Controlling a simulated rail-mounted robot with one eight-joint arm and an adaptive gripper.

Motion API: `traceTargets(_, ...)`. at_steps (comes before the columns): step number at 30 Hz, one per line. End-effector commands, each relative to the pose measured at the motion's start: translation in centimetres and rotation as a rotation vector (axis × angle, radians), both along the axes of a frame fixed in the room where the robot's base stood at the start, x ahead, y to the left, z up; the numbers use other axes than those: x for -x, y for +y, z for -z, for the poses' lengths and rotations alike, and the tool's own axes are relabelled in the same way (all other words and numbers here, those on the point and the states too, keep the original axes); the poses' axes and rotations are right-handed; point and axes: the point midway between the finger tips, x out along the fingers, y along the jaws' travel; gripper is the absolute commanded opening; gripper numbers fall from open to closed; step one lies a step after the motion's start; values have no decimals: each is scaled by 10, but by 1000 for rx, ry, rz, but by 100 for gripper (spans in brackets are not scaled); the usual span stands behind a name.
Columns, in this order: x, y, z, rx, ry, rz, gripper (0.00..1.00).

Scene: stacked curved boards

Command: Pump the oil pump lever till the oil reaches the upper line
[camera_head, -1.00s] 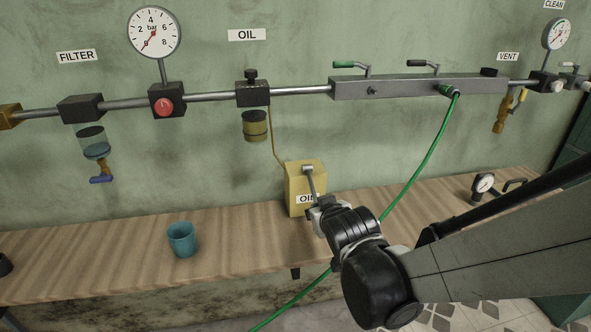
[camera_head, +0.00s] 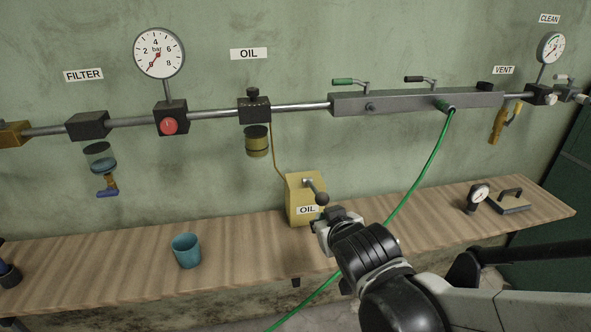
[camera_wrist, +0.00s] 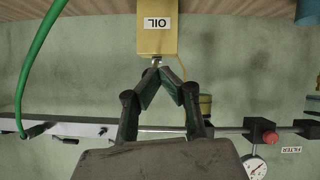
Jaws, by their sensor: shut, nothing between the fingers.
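The yellow oil pump box (camera_head: 292,197), labelled OIL, stands on the bench against the wall. Its grey lever ends in a dark round knob (camera_head: 322,198) and slants down and out from the box front. My gripper (camera_head: 325,217) is just below the knob, shut and empty; whether it touches the lever is unclear. In the wrist view, which is upside down, my fingertips (camera_wrist: 158,72) meet in front of the pump box (camera_wrist: 157,38), by the lever end. The oil bowl (camera_head: 257,141) under the OIL sign holds yellowish oil; its level against the lines is too small to read.
A green hose (camera_head: 425,170) hangs from the manifold (camera_head: 415,102) and passes just right of my gripper. A teal cup (camera_head: 187,251) stands on the bench (camera_head: 110,265) to the left. A small gauge (camera_head: 478,196) sits at the right. Bench between cup and pump is clear.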

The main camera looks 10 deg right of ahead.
Motion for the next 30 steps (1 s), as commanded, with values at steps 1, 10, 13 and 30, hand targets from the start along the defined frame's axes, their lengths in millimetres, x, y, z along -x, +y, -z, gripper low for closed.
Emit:
traceTargets(1, 4, 0, -3, 1, 0, 0, 0)
traceTargets(10, 14, -1, -6, 1, 0, 0, 0)
traceTargets(13, 14, -1, -6, 1, 0, 0, 0)
traceTargets(30, 14, -1, -6, 1, -1, -1, 0)
